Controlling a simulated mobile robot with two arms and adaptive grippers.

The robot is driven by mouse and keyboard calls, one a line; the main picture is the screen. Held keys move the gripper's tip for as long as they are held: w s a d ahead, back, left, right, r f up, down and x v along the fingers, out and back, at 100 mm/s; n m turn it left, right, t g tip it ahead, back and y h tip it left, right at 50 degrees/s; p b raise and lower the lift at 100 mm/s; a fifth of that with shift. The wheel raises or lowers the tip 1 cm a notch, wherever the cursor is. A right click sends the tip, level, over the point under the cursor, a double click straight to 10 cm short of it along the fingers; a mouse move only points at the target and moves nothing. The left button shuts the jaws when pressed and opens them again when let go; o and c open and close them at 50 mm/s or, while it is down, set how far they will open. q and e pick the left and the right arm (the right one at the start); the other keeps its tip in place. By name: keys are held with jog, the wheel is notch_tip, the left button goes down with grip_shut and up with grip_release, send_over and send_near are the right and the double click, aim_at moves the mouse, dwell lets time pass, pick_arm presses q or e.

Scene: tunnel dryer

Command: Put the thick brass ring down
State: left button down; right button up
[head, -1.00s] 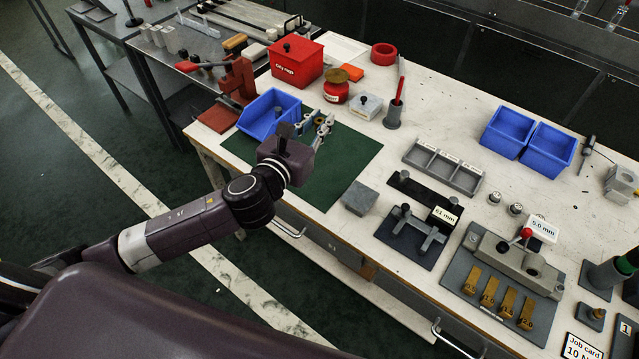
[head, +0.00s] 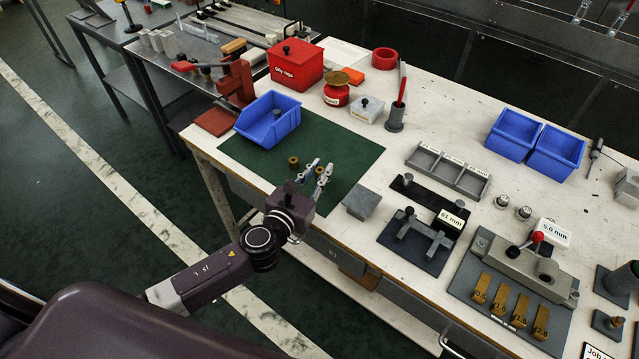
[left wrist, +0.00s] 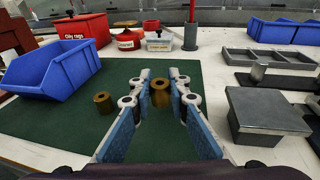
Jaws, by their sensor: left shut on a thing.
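The thick brass ring (left wrist: 160,92) is between the fingertips of my left gripper (head: 319,168), which is shut on it low over the green mat (head: 345,150). In the left wrist view the ring looks upright between the two pads. I cannot tell whether it touches the mat. In the head view the fingers partly hide it (head: 318,171). A second brass ring (head: 294,161) stands on the mat to the left, apart from the gripper; it also shows in the left wrist view (left wrist: 103,103). My right gripper is not in view.
A blue bin (head: 252,132) stands at the mat's back left. A grey block (head: 361,203) lies right of the mat. Behind are a red oily rags box (head: 296,70), a red pot (head: 336,96) and a clear-sided container (head: 367,112). The mat's right part is bare.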

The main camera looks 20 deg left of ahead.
pick_arm(q)
jog(key=shift+f+b, duration=0.55)
jog(key=shift+f, duration=1.3)
jog(key=shift+f, duration=0.2)
jog(key=c, duration=1.8)
grip_release()
jog(key=shift+c, duration=0.2)
